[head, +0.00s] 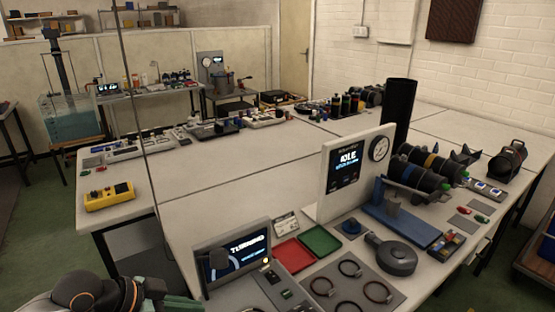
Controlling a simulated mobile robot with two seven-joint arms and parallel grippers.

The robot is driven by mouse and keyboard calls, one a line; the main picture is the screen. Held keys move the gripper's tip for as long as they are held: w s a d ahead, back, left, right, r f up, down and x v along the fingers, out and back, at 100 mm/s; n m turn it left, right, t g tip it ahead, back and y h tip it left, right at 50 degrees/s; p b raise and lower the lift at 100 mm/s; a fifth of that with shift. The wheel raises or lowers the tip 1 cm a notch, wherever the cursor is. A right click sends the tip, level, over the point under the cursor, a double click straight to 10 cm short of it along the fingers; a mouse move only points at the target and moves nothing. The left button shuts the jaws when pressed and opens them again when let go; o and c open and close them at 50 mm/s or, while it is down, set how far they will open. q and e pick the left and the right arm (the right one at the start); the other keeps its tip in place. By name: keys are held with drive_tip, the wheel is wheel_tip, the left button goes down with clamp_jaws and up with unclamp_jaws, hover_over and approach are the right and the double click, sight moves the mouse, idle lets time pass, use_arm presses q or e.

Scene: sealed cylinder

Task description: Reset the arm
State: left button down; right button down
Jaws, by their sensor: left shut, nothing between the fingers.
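My left gripper (188,303) is low at the left of the head view, at the end of my dark, orange-ringed arm. It is shut and empty, close to the front left edge of the near bench and partly cut off by the picture's bottom edge. My right gripper is not in view. A control console (233,250) with a lit screen stands just right of my left gripper. A white tester panel (345,175) reading IDLE carries a round gauge. Black cylinders with coloured bands (428,172) lie on a stand beside it.
Red (293,255) and green (321,240) trays, a mat with several rings (350,268) and a round dark grey part (397,257) crowd the near bench. A yellow meter (109,197) sits at the left. The middle of the white bench (235,187) is clear.

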use_arm(q)
drive_tip(key=s+d+f+n+y, duration=0.2)
drive_tip(key=s+d+f, duration=0.3)
drive_tip(key=s+f, duration=0.4)
drive_tip(key=s+a+f+n+g+y, duration=0.25)
drive_tip(key=s+a+n+y, duration=0.35)
drive_tip(key=s+a, duration=0.55)
drive_tip(key=w+d+f+t+h, duration=0.1)
drive_tip(key=d+f+t, duration=0.2)
drive_tip(key=f, duration=0.2)
drive_tip(key=w+d+f+n+t+h, duration=0.1)
drive_tip(key=w+d+f+t, duration=0.1)
drive_tip(key=f, duration=0.4)
drive_tip(key=shift+w+d+f+t+h, duration=0.15)
drive_tip(key=shift+d+f+t+h, duration=0.2)
drive_tip(key=shift+d+t, duration=0.4)
